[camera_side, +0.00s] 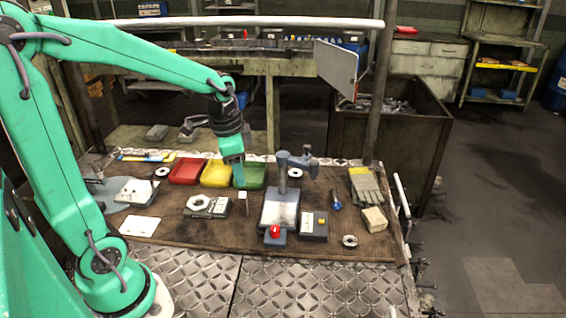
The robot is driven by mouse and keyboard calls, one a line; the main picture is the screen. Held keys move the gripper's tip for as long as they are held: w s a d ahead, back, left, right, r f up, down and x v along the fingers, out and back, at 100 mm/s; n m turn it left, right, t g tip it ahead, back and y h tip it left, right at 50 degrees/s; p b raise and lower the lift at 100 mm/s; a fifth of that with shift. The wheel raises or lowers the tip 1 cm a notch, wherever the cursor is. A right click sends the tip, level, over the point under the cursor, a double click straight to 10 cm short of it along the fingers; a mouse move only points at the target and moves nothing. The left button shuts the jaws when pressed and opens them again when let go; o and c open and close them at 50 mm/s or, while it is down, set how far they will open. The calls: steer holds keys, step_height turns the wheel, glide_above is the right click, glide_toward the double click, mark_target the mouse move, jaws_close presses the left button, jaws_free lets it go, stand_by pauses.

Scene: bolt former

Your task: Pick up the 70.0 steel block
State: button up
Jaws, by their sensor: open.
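My gripper (238,183) hangs pointing down over the middle-left of the bench mat, and it is open. Its fingers are small and partly merge with the green bin behind them. A small pale block (243,195) stands upright just below and slightly right of the fingertips. It looks apart from them, but the exact gap cannot be told. No 70.0 marking can be read on it at this size, so I cannot be sure that it is the 70.0 steel block.
Red (186,171), yellow (216,173) and green (256,176) bins stand behind. A grey stand (281,205) with an overhanging arm is to the right. A ring on a grey device (200,203) lies left. Gloves (365,187) and a beige block (375,220) lie at the right.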

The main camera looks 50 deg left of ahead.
mark_target(242, 195)
steer(key=w+a+f+m, duration=0.1)
steer(key=f, duration=0.1)
steer(key=w+a+f+m+g, duration=0.1)
steer(key=a+f, duration=0.1)
steer(key=f, duration=0.1)
steer(key=w+a+f, duration=0.1)
steer(key=f, duration=0.1)
steer(key=shift+a+f+m+g, duration=0.2)
steer(key=shift+a+m+g, duration=0.05)
steer(key=shift+m+g, duration=0.15)
steer(key=shift+f, duration=0.15)
steer(key=shift+f, duration=1.2)
steer(key=shift+f, duration=0.1)
steer(key=shift+w+a+f, duration=0.1)
steer(key=shift+w+f, duration=0.05)
steer(key=shift+f, duration=2.3)
